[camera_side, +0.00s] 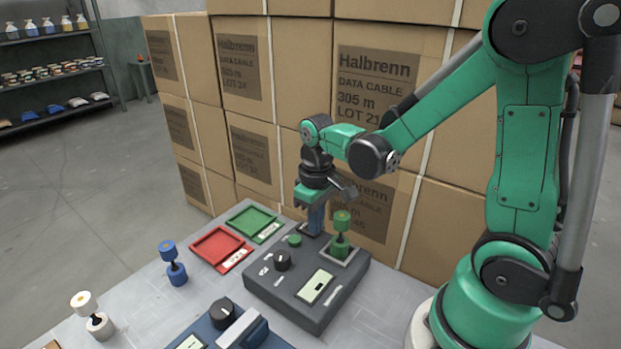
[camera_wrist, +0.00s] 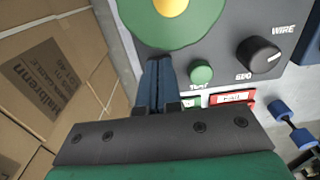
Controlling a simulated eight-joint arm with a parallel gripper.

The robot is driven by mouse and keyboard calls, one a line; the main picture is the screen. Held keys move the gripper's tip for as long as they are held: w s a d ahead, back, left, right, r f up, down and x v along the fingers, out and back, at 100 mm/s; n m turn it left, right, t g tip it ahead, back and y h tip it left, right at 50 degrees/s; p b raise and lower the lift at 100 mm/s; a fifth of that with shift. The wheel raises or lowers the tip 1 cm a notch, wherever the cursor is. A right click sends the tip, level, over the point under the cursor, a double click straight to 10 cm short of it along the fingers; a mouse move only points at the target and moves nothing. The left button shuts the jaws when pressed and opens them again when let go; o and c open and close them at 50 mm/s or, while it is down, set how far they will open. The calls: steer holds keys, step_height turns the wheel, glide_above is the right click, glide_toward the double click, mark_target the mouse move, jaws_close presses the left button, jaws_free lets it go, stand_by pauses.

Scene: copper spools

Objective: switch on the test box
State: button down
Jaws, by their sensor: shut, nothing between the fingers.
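The test box (camera_side: 262,291) is a dark grey box on the bench with a black knob (camera_side: 282,260), a green button (camera_side: 294,240) and a pale display (camera_side: 315,287). A green spool (camera_side: 341,235) stands upright at its right end. My gripper (camera_side: 314,231) points down at the back edge of the box, left of the spool, its blue fingers shut and empty. In the wrist view the fingers (camera_wrist: 157,62) lie beside the green button (camera_wrist: 201,72), below the spool's green disc (camera_wrist: 150,28). Whether they touch the box, I cannot tell.
A red tray (camera_side: 203,247) and a green tray (camera_side: 243,216) lie left of the box. A blue spool (camera_side: 176,274) and a white spool (camera_side: 99,325) stand farther left. A blue device (camera_side: 207,331) sits in front. Stacked cartons (camera_side: 255,105) rise close behind the bench.

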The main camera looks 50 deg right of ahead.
steer(key=shift+f, duration=0.15)
steer(key=shift+r, duration=3.55)
steer(key=a+t, duration=0.1)
steer(key=t, duration=0.1)
steer(key=s+a+r+t, duration=0.1)
steer(key=a+t, duration=0.1)
steer(key=a+r+t, duration=0.1)
steer(key=a+t, duration=0.1)
steer(key=t, duration=0.1)
steer(key=shift+s+a, duration=0.15)
steer(key=shift+s, duration=0.05)
